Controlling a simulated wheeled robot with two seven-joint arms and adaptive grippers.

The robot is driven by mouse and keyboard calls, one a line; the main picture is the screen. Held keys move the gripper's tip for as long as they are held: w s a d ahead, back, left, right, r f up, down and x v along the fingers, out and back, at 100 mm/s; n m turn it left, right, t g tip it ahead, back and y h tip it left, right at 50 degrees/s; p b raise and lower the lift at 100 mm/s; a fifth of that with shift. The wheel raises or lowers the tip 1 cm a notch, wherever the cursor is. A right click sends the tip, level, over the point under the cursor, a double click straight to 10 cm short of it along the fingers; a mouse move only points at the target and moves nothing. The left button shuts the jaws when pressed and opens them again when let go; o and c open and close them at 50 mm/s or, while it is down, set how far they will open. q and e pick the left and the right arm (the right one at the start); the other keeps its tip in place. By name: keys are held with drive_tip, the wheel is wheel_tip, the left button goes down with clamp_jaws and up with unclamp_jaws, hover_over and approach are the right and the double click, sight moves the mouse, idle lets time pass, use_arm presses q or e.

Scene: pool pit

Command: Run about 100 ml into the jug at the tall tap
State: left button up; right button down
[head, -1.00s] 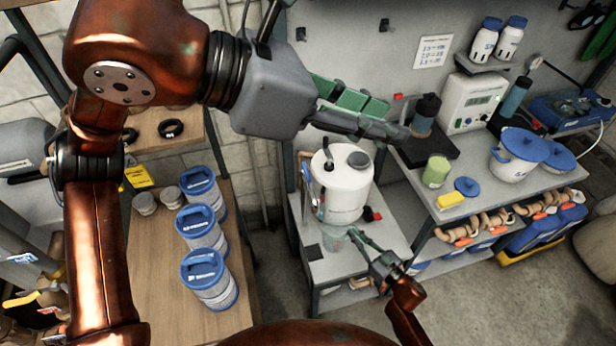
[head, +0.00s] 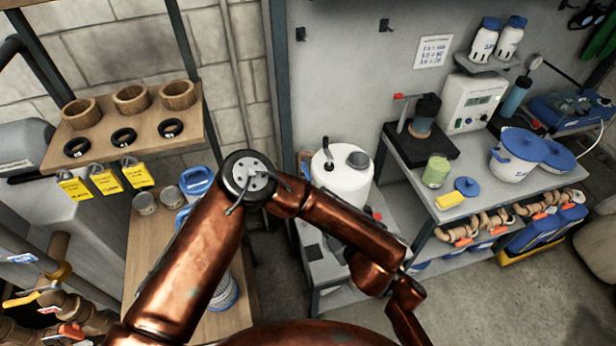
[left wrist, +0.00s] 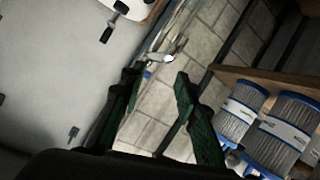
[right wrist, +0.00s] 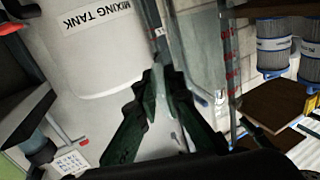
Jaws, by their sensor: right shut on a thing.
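The white mixing tank (head: 338,178) stands on a small grey bench; its lettered side shows in the right wrist view (right wrist: 95,50). My right gripper (right wrist: 165,82) is closed in front of the tank. A clear wall with red marks (right wrist: 229,75), seemingly the jug, rises beside its fingers; the exact grip point and any water are hard to see. In the head view my left arm covers the jug and right gripper. My left gripper (left wrist: 157,92) is open and empty in its wrist view, its fingers apart. I cannot pick out the tall tap's spout.
To the right, a grey bench carries a green cup (head: 436,171), a yellow sponge (head: 450,199) and a white pot with blue lid (head: 516,160). At left, a wooden shelf (head: 180,140) holds rings above several blue-capped filters (left wrist: 240,112). Open floor (head: 480,300) lies at front right.

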sight(308, 175)
use_arm(q)
drive_tip(key=w+a+m+t, duration=0.1)
drive_tip(key=w+a, duration=0.1)
drive_tip(key=w, duration=0.2)
drive_tip(key=w+a+m+t, duration=0.2)
drive_tip(key=w, duration=0.3)
drive_tip(key=w+a+m+t, duration=0.1)
drive_tip(key=w+a+m, duration=0.1)
drive_tip(key=w, duration=0.3)
drive_tip(key=shift+f+t, duration=0.15)
drive_tip(key=shift+t, duration=0.15)
clamp_jaws()
idle(0.4)
